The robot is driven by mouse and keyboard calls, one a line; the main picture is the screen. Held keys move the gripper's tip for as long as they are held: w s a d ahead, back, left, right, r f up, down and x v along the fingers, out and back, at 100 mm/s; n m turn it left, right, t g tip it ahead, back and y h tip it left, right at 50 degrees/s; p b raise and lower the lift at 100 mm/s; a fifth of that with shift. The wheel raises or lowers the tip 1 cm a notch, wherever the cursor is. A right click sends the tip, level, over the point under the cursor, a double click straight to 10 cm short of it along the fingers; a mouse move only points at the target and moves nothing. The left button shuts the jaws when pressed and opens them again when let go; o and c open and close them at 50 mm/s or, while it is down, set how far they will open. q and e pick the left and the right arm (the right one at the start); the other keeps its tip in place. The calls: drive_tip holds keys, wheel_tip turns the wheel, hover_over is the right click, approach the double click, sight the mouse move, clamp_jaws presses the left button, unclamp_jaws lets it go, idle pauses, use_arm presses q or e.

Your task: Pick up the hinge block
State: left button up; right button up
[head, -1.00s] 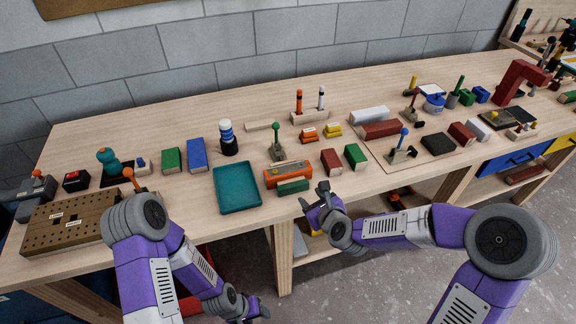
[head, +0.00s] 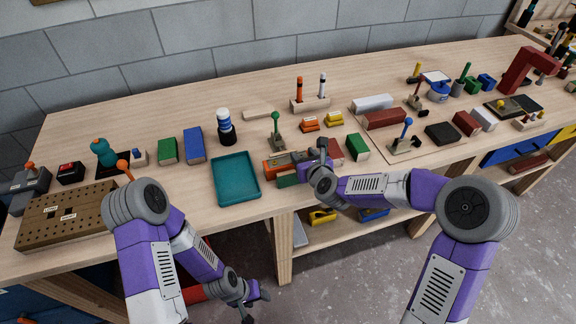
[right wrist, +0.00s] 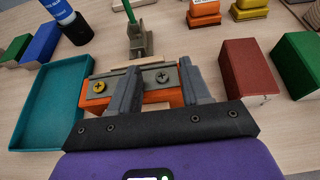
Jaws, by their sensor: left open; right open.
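The block that I take for the hinge block is orange with a grey metal plate and two screws. It lies near the bench's front edge; in the head view (head: 277,166) my right arm partly covers it. In the right wrist view the orange block (right wrist: 174,99) is close ahead, with the fingers over it on either side of its middle. My right gripper (head: 317,155) is open; I cannot tell whether its fingers touch the block. My left gripper (head: 258,306) is open and empty, low in front of the bench.
A dark red block (right wrist: 250,71) and another green block (right wrist: 299,64) stand to the right. A green-handled clamp (right wrist: 138,37) is just behind.

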clamp_jaws()
idle(0.5)
